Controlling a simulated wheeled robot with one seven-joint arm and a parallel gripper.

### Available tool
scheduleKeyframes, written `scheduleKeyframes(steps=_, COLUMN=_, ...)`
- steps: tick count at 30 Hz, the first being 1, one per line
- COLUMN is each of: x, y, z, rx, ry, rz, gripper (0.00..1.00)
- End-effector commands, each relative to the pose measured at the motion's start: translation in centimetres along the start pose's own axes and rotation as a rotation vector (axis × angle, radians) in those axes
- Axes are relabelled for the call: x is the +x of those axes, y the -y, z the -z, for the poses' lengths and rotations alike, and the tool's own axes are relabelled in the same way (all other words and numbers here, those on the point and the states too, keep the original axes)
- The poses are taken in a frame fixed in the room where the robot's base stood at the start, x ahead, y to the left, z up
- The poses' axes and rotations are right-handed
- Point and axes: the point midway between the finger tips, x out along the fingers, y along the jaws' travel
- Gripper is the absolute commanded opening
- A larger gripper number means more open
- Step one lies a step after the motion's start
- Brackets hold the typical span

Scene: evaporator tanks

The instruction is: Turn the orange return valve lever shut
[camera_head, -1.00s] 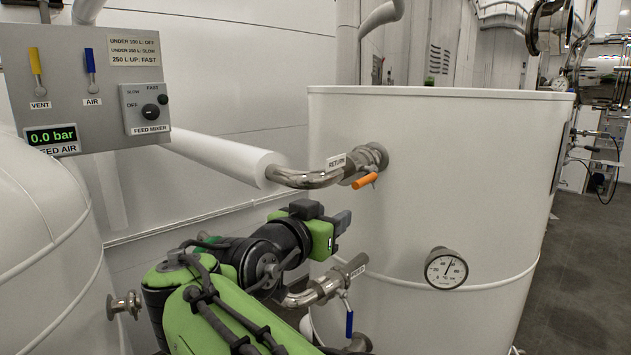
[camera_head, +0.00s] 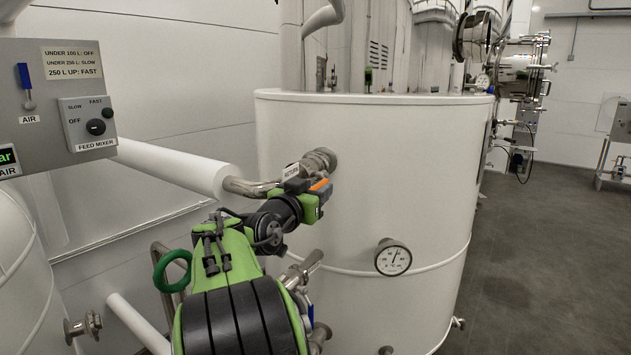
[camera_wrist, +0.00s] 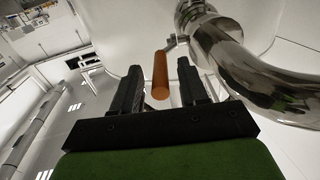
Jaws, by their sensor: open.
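The orange return valve lever (camera_head: 320,184) sits on the steel return pipe (camera_head: 252,187) where it joins the white tank (camera_head: 400,150). In the wrist view the orange lever (camera_wrist: 160,75) lies between the two dark fingers of my gripper (camera_wrist: 158,85), near their tips. The fingers are apart, and I see a gap on each side of the lever. In the head view my gripper (camera_head: 318,187) is at the lever and partly hides it. The curved steel pipe (camera_wrist: 235,62) passes close to the right finger.
A gauge (camera_head: 393,257) is on the tank wall, right of and below the valve. A lower pipe (camera_head: 300,272) with a blue lever (camera_head: 309,312) runs under my arm. A control panel (camera_head: 55,100) stands at the left. Open floor (camera_head: 550,250) lies to the right.

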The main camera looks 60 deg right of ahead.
Motion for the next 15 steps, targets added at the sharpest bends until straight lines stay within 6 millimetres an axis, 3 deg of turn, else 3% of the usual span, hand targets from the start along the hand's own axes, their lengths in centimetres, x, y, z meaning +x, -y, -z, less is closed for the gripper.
scheduleKeyframes(steps=3, x=0.92, y=0.0, z=0.12, rx=0.0, ry=-0.001, rz=0.0, gripper=0.43)
scheduleKeyframes(steps=10, x=1.01, y=0.02, z=-0.04, rx=0.0, ry=-0.001, rz=0.001, gripper=0.43)
scheduleKeyframes(steps=15, x=0.99, y=0.03, z=-0.06, rx=0.0, ry=0.0, rz=0.001, gripper=0.19)
